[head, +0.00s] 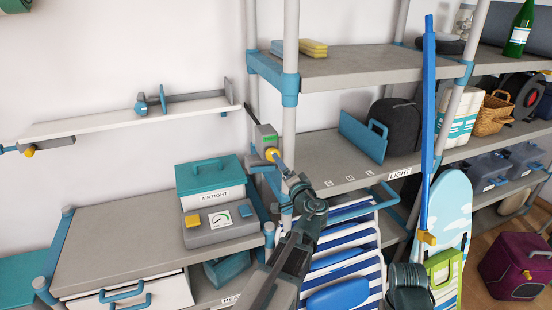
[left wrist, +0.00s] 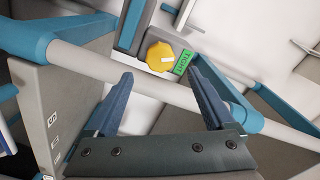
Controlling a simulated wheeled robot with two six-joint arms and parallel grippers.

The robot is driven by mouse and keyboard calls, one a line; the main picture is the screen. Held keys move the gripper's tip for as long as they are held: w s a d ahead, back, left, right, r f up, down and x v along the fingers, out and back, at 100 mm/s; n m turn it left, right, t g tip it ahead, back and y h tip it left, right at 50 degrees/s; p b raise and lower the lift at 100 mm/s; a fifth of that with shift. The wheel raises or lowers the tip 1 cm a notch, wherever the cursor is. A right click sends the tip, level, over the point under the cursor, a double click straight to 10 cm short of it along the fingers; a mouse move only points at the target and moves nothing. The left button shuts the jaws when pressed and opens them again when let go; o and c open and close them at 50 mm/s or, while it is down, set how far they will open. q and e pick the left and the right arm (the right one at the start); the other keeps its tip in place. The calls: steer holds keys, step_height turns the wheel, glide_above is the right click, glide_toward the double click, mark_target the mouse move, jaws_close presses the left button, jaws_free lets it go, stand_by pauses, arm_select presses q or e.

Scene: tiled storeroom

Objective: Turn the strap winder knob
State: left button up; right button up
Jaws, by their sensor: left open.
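The strap winder's yellow knob (head: 271,153) sits on a grey housing with a green label (head: 269,138), beside the shelf post.
A shelf post (head: 291,70) and the grey shelf (head: 345,160) stand close to the winder. A teal box (head: 208,177) and a grey gauge unit (head: 220,226) are on the left cabinet. A striped deckchair (head: 345,250) leans below. A wall shelf (head: 120,120) is left.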

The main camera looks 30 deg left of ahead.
arm_select(q)
steer(key=x, duration=0.6)
steer(key=shift+w+a, duration=0.15)
steer(key=shift+a, duration=0.1)
steer(key=shift+c, duration=0.2)
steer(key=c, duration=1.3)
steer(key=shift+c, duration=0.2)
steer(key=shift+m, duration=0.3)
steer(key=shift+f+m, duration=0.1)
steer(key=shift+m, duration=4)
